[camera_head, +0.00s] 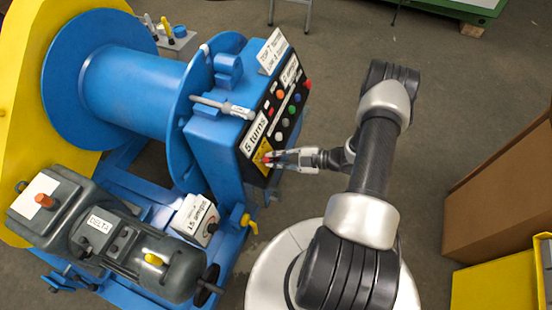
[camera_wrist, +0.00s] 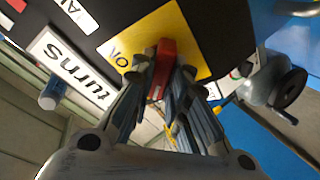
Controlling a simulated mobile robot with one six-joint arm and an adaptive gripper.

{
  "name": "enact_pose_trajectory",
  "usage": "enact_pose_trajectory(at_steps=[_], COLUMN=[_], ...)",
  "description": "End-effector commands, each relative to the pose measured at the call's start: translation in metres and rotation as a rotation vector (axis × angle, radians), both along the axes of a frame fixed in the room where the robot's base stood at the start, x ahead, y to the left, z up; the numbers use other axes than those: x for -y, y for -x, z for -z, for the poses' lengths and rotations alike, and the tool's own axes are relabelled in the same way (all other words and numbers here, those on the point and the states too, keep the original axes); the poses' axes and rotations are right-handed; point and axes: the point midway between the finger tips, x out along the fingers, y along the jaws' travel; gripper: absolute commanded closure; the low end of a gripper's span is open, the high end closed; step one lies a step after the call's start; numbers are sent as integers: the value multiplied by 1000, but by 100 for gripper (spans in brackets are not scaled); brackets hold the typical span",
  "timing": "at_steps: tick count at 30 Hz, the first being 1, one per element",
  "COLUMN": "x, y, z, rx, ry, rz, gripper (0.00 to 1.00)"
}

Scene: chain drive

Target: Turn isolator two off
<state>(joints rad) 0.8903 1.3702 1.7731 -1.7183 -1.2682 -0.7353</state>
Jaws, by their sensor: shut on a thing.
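A red isolator handle (camera_wrist: 163,68) stands on a yellow plate (camera_wrist: 190,30) on the black panel in the wrist view. The plate bears lettering that reads like "ON", partly covered by my fingers. My gripper (camera_wrist: 160,85) is shut on the red handle, with one finger on each side of it. In the head view my gripper (camera_head: 270,159) reaches in from the right to the lower end of the sloped panel (camera_head: 274,115). The fingers hide much of the handle there. I cannot read an isolator number on the plate.
Coloured buttons and a "5 turns" label (camera_head: 255,132) sit higher on the panel. A blue cable drum (camera_head: 130,85) stands behind it. A grey motor (camera_head: 150,250) and a yellow tap (camera_head: 249,223) are below. Floor to the right is clear up to a brown box (camera_head: 500,200).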

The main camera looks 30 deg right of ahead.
Motion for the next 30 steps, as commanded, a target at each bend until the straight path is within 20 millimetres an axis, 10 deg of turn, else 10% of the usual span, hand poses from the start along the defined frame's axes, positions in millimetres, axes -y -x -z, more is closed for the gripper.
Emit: enact_pose_trajectory(at_steps=[11, 12, 20, 30], x=[0, 0, 0, 1], y=[0, 0, 0, 1], z=[0, 0, 0, 0], rx=[4, 4, 4, 3], ry=[6, 6, 4, 4], rz=[-4, -4, -2, -2], gripper=[100, 84, 66, 65])
